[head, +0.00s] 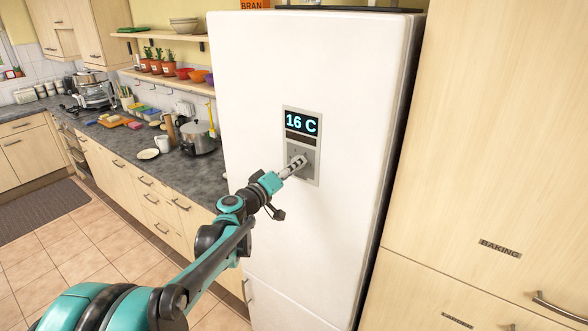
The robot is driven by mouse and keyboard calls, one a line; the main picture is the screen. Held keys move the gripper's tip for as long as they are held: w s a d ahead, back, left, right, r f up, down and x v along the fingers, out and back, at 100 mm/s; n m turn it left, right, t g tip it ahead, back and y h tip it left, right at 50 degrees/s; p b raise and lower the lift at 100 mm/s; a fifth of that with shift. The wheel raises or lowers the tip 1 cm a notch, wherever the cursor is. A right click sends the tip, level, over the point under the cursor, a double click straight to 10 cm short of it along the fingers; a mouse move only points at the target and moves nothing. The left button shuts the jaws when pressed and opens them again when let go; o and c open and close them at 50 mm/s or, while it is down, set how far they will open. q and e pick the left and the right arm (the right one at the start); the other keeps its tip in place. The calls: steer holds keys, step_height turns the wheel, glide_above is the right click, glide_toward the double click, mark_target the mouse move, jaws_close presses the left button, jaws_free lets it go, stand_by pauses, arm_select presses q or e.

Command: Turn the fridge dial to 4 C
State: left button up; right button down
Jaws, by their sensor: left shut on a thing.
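The white fridge (270,80) stands upright in the middle of the head view. On its door is a grey panel (317,176) with a black display (302,122) that reads "16 C" in light blue. My left gripper (299,163) reaches in from the lower left and is shut on the dial in the lower part of the panel. The fingers cover most of the dial, so its shape and pointer are hidden. My right gripper is not in view.
Left of the fridge runs a dark counter (200,172) with a steel pot (198,138), a white mug and a plate. A shelf (170,79) with plants and bowls hangs above. Tall wooden cupboards (490,150) stand right of the fridge. Tiled floor lies open at lower left.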

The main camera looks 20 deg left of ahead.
arm_select(q)
steer(key=shift+f+m, duration=0.1)
steer(key=shift+m, duration=0.5)
steer(key=o, duration=1.2)
steer(key=shift+c, duration=0.2)
steer(key=v, duration=1.2)
